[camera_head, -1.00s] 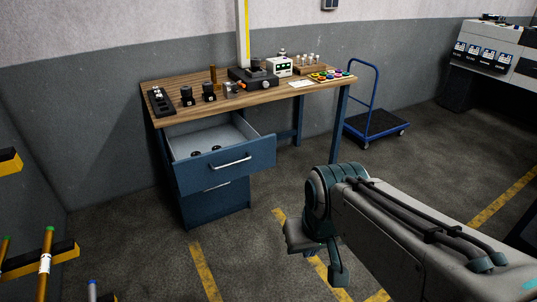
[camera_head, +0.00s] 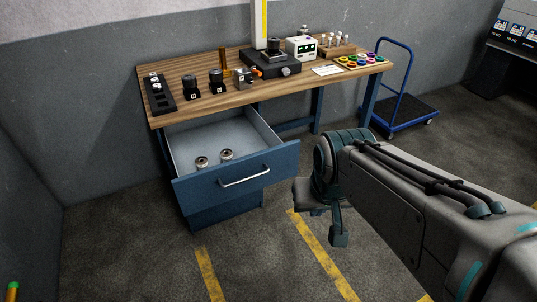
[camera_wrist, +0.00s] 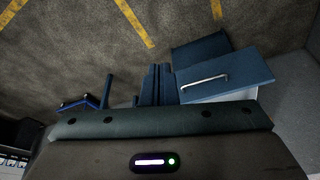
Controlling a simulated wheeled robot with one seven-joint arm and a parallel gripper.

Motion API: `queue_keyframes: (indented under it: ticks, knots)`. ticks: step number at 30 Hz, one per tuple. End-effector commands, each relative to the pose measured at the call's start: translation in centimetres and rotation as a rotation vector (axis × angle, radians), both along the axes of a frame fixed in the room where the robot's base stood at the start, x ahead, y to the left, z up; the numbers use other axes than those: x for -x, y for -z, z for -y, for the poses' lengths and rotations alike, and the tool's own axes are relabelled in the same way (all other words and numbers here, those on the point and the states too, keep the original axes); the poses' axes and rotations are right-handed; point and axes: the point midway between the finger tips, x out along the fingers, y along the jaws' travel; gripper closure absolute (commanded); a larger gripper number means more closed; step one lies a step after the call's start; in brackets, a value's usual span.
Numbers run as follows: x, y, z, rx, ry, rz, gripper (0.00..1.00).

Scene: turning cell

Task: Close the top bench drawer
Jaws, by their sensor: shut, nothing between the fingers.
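The top bench drawer (camera_head: 236,182) is pulled well out from under the bench, at centre-left in the head view. Its blue front has a silver bar handle (camera_head: 245,175). Two small round metal parts lie inside. In the wrist view the drawer front (camera_wrist: 232,77) is at the right, rotated, with its handle showing. My gripper (camera_head: 338,239) is right of the drawer front in the head view, pointing down and apart from it.
The wooden bench top (camera_head: 205,102) carries black holders, a fixture, a white device and coloured rings. A lower drawer unit (camera_head: 228,212) stands beneath the open drawer. A blue cart (camera_head: 400,115) is right of the bench. Open floor with yellow lines lies in front.

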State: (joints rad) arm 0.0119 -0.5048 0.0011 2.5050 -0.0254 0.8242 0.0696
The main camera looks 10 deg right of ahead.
Motion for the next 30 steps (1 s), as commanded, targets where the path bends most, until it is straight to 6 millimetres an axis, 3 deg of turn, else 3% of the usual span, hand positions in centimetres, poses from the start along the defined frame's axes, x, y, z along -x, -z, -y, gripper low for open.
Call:
queue_keyframes:
  ticks: [1,6,18,24,30]
  knots:
    - [-1.1,2.2,0.5,0.002,0.04,0.028,1.0]
    - [-6.5,7.3,2.6,-0.02,0.231,0.207,1.0]
    - [-18.2,17.7,5.6,-0.308,0.546,0.643,1.0]
    - [-22.3,22.8,5.6,-0.578,0.628,0.787,1.0]
    - [-25.0,28.0,5.0,-0.914,0.671,0.847,1.0]
